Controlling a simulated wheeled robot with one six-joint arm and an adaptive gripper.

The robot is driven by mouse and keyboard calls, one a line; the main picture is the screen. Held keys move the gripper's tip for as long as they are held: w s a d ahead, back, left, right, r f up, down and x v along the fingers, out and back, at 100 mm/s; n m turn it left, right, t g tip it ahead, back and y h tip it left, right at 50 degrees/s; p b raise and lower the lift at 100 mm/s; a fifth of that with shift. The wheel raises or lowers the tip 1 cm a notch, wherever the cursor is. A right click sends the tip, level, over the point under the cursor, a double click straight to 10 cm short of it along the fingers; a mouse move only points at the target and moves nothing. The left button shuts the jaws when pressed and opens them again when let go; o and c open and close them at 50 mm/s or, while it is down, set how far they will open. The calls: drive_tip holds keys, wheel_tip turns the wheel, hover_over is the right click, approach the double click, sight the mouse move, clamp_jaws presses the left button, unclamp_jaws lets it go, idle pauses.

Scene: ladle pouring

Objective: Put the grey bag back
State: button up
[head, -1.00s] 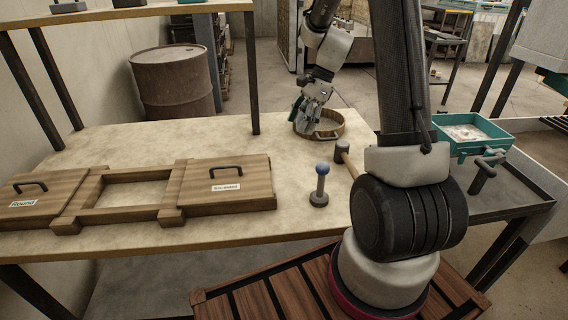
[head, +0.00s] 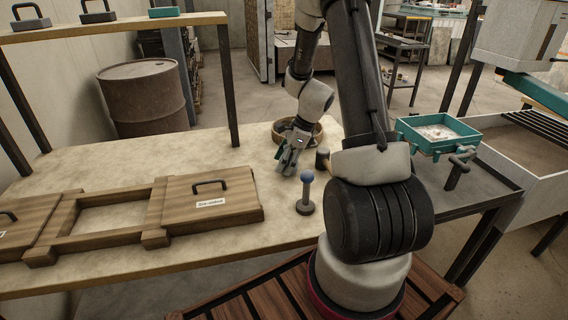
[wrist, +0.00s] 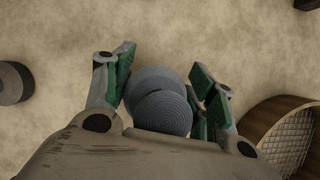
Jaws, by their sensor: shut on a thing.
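In the head view my gripper (head: 287,170) hangs over the table, in front of the round wooden sieve (head: 312,141) and left of the blue-knobbed post. The bag is barely visible there behind the fingers. The sieve also shows at the lower right of the wrist view (wrist: 292,107), apart from the fingers.
A blue-knobbed post (head: 305,190) and a mallet (head: 322,160) stand near my gripper. A wooden frame with lidded boxes (head: 212,202) fills the table's left. A raised shelf (head: 120,29) holds handled blocks. A teal tray (head: 437,134) is at right. The table's middle is mostly clear.

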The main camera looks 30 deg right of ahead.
drive_tip(key=shift+f, duration=0.25)
drive_tip(key=shift+f, duration=0.1)
drive_tip(key=o, duration=1)
drive_tip(key=shift+o, duration=0.2)
drive_tip(key=v, duration=1.2)
drive_tip(key=s+a+r+n+h, duration=0.2)
drive_tip(key=s+a+r+n, duration=0.5)
drive_tip(key=s+r+n, duration=0.5)
drive_tip(key=s+a+r+n+t+h, duration=0.1)
drive_tip(key=s+r+n, duration=0.4)
drive_tip(key=s+n, duration=0.5)
drive_tip(key=shift+a+n+t+h, duration=0.2)
drive_tip(key=shift+n+t+h, duration=0.4)
drive_tip(key=shift+n+h, duration=0.1)
